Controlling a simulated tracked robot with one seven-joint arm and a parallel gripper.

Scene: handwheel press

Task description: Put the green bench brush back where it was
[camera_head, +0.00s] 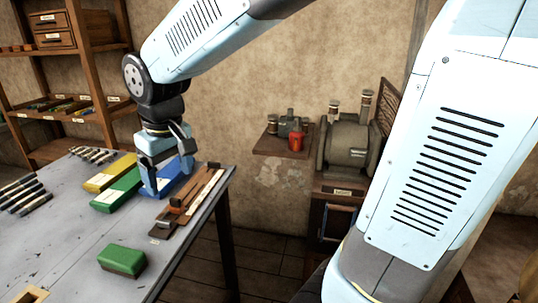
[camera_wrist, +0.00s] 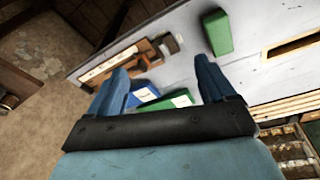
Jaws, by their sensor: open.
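A green block (camera_head: 122,262) with a darker lower part, which looks like the bench brush, lies on the grey table near the front. It also shows in the wrist view (camera_wrist: 218,33), beyond the right fingertip and apart from it. My gripper (camera_head: 168,182) is open and empty, above the table over the blue box (camera_head: 180,180). Part of the blue box is hidden behind my gripper.
A long green box (camera_head: 115,192) and a yellow box (camera_head: 108,174) lie left of the blue one. A wooden board (camera_head: 188,207) with dark blocks lies along the table's right edge. Several dark rods (camera_head: 22,195) lie at left. Bare table surrounds the green block.

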